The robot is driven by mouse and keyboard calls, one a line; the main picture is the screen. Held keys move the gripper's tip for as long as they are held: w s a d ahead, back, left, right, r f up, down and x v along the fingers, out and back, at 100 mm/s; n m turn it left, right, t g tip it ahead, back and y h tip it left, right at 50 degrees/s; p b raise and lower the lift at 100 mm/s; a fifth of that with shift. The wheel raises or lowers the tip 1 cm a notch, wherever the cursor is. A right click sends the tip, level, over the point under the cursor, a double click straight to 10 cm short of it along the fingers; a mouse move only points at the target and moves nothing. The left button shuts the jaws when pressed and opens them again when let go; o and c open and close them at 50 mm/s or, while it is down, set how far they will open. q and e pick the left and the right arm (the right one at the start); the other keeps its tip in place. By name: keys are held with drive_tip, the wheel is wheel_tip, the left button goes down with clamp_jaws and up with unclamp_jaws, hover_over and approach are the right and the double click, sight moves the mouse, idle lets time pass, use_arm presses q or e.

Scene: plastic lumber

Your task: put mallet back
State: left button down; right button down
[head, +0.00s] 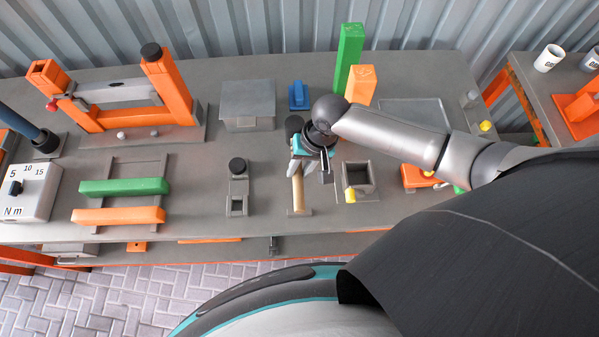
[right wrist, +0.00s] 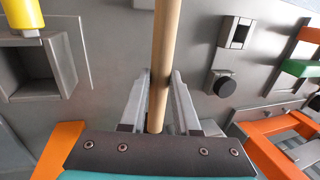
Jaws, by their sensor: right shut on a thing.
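The mallet's pale wooden handle (head: 298,190) shows in front of my right gripper (head: 303,168), above the middle of the bench. In the right wrist view the handle (right wrist: 166,50) passes between the two grey fingers of the right gripper (right wrist: 161,75), which is shut on it. A dark rounded piece (head: 293,123) just behind the gripper may be the mallet's head; the gripper partly hides that area. The near end of the handle is over a small grey plate (head: 304,212); I cannot tell whether they touch. My left gripper is not in view.
A square grey open box (head: 357,178) stands close right of the handle, and a grey holder with a black knob (head: 237,168) stands to its left. Green (head: 348,50) and orange (head: 361,84) posts stand behind. Green and orange bars (head: 122,187) lie at left.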

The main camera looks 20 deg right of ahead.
drive_tip(key=shift+f, duration=1.25)
drive_tip(key=shift+f, duration=0.15)
drive_tip(key=c, duration=0.6)
unclamp_jaws()
drive_tip(key=shift+c, duration=0.2)
drive_tip(key=p+v, duration=0.1)
drive_tip(key=v, duration=1.1)
drive_tip(key=shift+p, duration=0.4)
drive_tip(key=shift+s, duration=0.15)
